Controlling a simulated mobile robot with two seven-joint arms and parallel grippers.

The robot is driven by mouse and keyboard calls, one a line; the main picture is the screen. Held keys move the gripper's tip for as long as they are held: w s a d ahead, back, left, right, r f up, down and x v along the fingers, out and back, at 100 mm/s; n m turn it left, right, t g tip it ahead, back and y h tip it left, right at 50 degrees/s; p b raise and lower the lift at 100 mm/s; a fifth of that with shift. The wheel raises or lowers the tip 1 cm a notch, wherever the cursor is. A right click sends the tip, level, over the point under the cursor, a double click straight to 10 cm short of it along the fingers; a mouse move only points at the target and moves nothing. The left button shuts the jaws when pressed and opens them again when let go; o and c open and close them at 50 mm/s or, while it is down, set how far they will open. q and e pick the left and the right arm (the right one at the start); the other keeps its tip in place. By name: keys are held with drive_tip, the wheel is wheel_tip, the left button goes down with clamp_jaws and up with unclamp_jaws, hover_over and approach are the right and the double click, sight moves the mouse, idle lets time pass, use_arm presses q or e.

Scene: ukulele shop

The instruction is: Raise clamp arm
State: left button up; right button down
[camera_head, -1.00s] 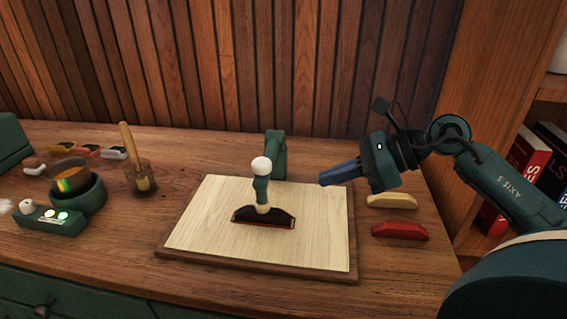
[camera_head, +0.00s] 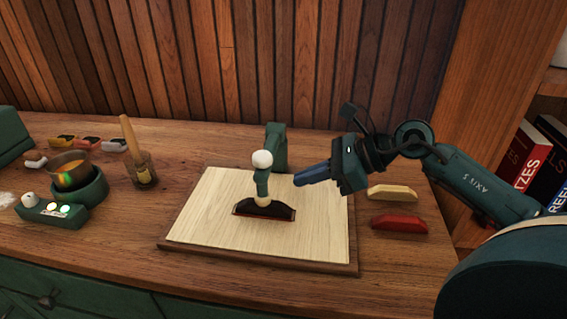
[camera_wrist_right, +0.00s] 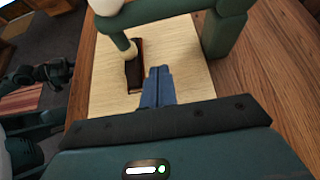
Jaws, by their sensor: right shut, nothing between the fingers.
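The green clamp stands at the back of a pale board (camera_head: 200,225), its post (camera_head: 276,147) upright. Its arm (camera_head: 262,184) reaches forward with a white ball knob (camera_head: 262,159) at its end. A pale foot under the arm rests on a dark bridge-shaped piece (camera_head: 264,209) on the board; I cannot tell how firmly. The right wrist view also shows the arm (camera_wrist_right: 165,12) and the dark piece (camera_wrist_right: 134,70). My right gripper (camera_head: 298,180) is shut and empty, just right of the clamp arm, apart from it, above the board.
A cream block (camera_head: 392,192) and a red block (camera_head: 399,224) lie right of the board. At left stand a brush in a jar (camera_head: 143,172), a pot on a green warmer (camera_head: 88,190) and a control box (camera_head: 52,210). Books (camera_head: 527,155) fill a shelf at right.

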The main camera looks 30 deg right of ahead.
sight(285, 197)
drive_tip(key=x, duration=0.4)
drive_tip(key=shift+w+a+p, duration=0.25)
drive_tip(key=shift+a+p, duration=0.15)
wheel_tip(285, 197, up, 3)
drive_tip(key=shift+f+p, duration=0.15)
drive_tip(key=shift+p, duration=0.45)
drive_tip(key=shift+a+r, duration=0.15)
drive_tip(key=shift+r, duration=0.35)
use_arm(q)
drive_tip(key=shift+r+m, duration=0.3)
drive_tip(key=shift+r, duration=0.55)
use_arm(e)
drive_tip(key=shift+w, duration=0.1)
use_arm(q)
drive_tip(key=shift+r+p, duration=0.1)
drive_tip(key=shift+p, duration=0.2)
use_arm(e)
drive_tip(key=shift+r, duration=0.2)
use_arm(q)
drive_tip(key=shift+a+r, duration=0.1)
use_arm(e)
drive_tip(key=shift+r+m+y, duration=0.2)
drive_tip(key=shift+m+y, duration=0.1)
use_arm(q)
drive_tip(key=shift+r, duration=0.1)
use_arm(e)
drive_tip(key=shift+r, duration=0.15)
drive_tip(key=shift+r, duration=0.1)
